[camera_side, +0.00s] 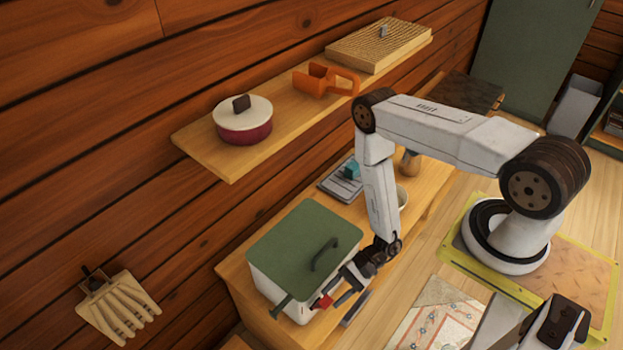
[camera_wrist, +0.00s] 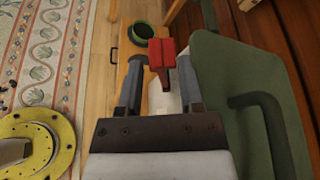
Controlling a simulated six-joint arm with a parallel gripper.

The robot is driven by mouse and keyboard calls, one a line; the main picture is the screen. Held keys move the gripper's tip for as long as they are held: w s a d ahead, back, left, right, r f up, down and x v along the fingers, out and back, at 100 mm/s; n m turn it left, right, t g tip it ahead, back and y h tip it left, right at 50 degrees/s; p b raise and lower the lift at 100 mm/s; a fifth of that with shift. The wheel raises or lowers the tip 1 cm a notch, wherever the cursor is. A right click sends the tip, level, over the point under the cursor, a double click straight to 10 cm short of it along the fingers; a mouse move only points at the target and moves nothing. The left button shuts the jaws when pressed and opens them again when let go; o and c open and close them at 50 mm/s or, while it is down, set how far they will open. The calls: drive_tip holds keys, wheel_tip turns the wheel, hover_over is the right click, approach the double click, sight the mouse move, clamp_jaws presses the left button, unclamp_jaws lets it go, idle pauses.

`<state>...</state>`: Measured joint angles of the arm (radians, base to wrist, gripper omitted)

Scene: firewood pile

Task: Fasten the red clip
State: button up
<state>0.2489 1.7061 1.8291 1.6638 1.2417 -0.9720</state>
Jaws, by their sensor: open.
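The red clip (camera_side: 322,301) sits at the front side of a white box (camera_side: 277,292) with a green lid (camera_side: 304,245). In the wrist view the red clip (camera_wrist: 162,50) stands up ahead, around the level of my fingertips and between them. My gripper (camera_side: 338,298) is open beside the box, low near its front corner. In the wrist view the two fingers of my gripper (camera_wrist: 159,72) are spread, with a gap either side of the clip's stem. Whether the clip is fastened cannot be told.
The lid's dark handle (camera_side: 325,254) rises near my forearm. The box stands on a wooden bench (camera_side: 235,279) by the plank wall. A shelf (camera_side: 196,143) above holds a red pot (camera_side: 243,125) and an orange tool (camera_side: 318,80). A dark bowl (camera_wrist: 142,30) shows beyond the clip.

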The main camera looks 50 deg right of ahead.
drive_tip(key=shift+v, duration=2.35)
drive_tip(key=shift+c, duration=0.2)
